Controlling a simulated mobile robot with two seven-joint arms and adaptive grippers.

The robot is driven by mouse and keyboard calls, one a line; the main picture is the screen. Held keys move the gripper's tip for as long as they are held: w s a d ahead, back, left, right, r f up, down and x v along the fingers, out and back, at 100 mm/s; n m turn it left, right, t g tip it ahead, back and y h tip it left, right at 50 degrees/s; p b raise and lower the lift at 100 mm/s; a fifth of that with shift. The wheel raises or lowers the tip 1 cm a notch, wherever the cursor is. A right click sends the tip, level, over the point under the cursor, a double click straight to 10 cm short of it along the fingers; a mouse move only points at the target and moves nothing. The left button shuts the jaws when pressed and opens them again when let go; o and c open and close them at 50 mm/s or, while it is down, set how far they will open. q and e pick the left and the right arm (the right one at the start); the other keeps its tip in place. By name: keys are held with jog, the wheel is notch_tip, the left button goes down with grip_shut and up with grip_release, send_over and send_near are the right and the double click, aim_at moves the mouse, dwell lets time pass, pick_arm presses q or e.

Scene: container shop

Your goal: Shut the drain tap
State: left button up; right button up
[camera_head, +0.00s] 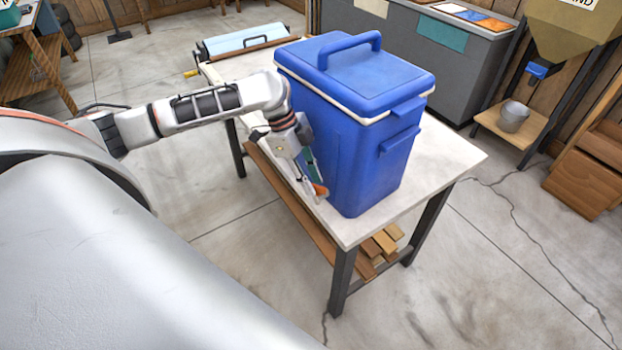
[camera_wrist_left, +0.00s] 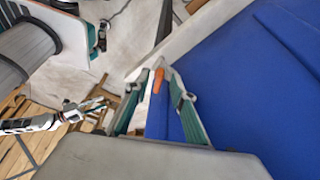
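A blue cooler box (camera_head: 350,120) with a closed lid stands on a white-topped table (camera_head: 440,185). The orange lever of the drain tap (camera_head: 320,189) shows low on the cooler's left side. My left gripper (camera_head: 309,182) is down beside that side, right at the tap. In the left wrist view the orange tap lever (camera_wrist_left: 158,82) lies between the teal fingertips of my left gripper (camera_wrist_left: 157,76). I cannot tell whether the fingers press on it. The tap's body is mostly hidden. My right gripper (camera_wrist_left: 92,104) shows small in the left wrist view, away from the cooler.
Wood pieces (camera_head: 380,243) lie on the shelf beneath. A grey counter (camera_head: 415,60) stands behind. A metal bucket (camera_head: 513,117) is on a stand at the right. The tabletop's right corner is clear.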

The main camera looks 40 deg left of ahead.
pick_arm(q)
jog(key=v, duration=1.2)
